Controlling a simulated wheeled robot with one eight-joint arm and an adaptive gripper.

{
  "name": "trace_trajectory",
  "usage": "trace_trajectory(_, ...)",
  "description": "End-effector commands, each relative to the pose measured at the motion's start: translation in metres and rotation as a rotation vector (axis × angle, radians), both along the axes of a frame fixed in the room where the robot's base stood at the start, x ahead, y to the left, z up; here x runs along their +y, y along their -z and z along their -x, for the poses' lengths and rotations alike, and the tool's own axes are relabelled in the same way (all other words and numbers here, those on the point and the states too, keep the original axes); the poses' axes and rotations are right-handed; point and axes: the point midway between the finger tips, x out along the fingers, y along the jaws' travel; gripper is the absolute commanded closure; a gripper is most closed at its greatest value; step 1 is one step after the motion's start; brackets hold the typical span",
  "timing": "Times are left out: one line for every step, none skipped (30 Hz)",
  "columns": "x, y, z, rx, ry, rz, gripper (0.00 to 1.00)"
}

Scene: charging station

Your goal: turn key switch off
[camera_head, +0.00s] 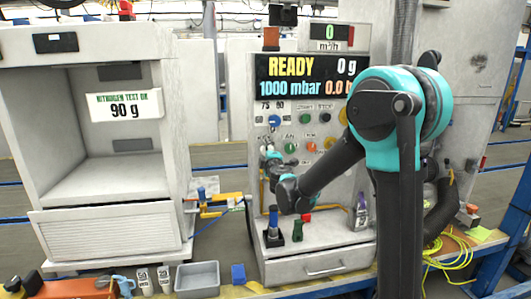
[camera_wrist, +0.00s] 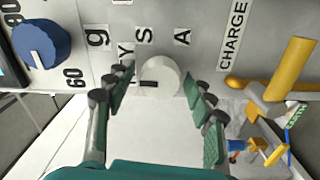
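A round pale switch with a short dark mark on its face (camera_wrist: 160,76) sits on the panel in the wrist view. It appears to be the key switch, beside partly hidden lettering. My gripper (camera_wrist: 156,84) is open, with one green-padded finger on each side of the switch. A gap shows between each finger and the switch, so nothing is held. In the head view, my gripper (camera_head: 272,167) is at the left of the station's control panel (camera_head: 340,180), below the blue knob (camera_head: 274,121). It hides the switch there.
The blue knob (camera_wrist: 41,44) with number labels is at upper left in the wrist view. A yellow pipe (camera_wrist: 290,70) is at right. Coloured buttons (camera_head: 308,133) are right of my gripper; a blue-topped fitting (camera_head: 273,226) stands on the ledge below.

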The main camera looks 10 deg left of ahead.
Motion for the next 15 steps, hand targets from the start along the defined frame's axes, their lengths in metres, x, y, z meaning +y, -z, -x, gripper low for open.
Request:
trace_trajectory(0.000,0.000,0.000,0.000,0.000,0.000,0.42)
trace_trajectory(0.000,0.000,0.000,0.000,0.000,0.000,0.42)
trace_trajectory(0.000,0.000,0.000,0.000,0.000,0.000,0.42)
trace_trajectory(0.000,0.000,0.000,0.000,0.001,0.000,0.42)
trace_trajectory(0.000,0.000,0.000,0.000,0.001,0.000,0.42)
trace_trajectory(0.000,0.000,0.000,0.000,0.001,0.000,0.42)
trace_trajectory(0.000,0.000,0.000,0.000,0.001,0.000,0.42)
trace_trajectory(0.000,0.000,0.000,0.000,0.001,-0.001,0.42)
trace_trajectory(-0.001,0.000,0.001,0.000,0.001,-0.001,0.42)
trace_trajectory(-0.001,0.000,0.003,0.000,0.001,-0.001,0.42)
trace_trajectory(-0.002,0.000,0.005,0.000,0.001,-0.001,0.42)
trace_trajectory(-0.003,0.000,0.009,0.000,0.000,-0.001,0.42)
trace_trajectory(-0.004,0.000,0.012,0.000,0.000,-0.001,0.42)
trace_trajectory(-0.005,0.000,0.016,0.000,0.000,-0.001,0.42)
trace_trajectory(-0.008,0.000,0.022,0.000,0.000,-0.001,0.42)
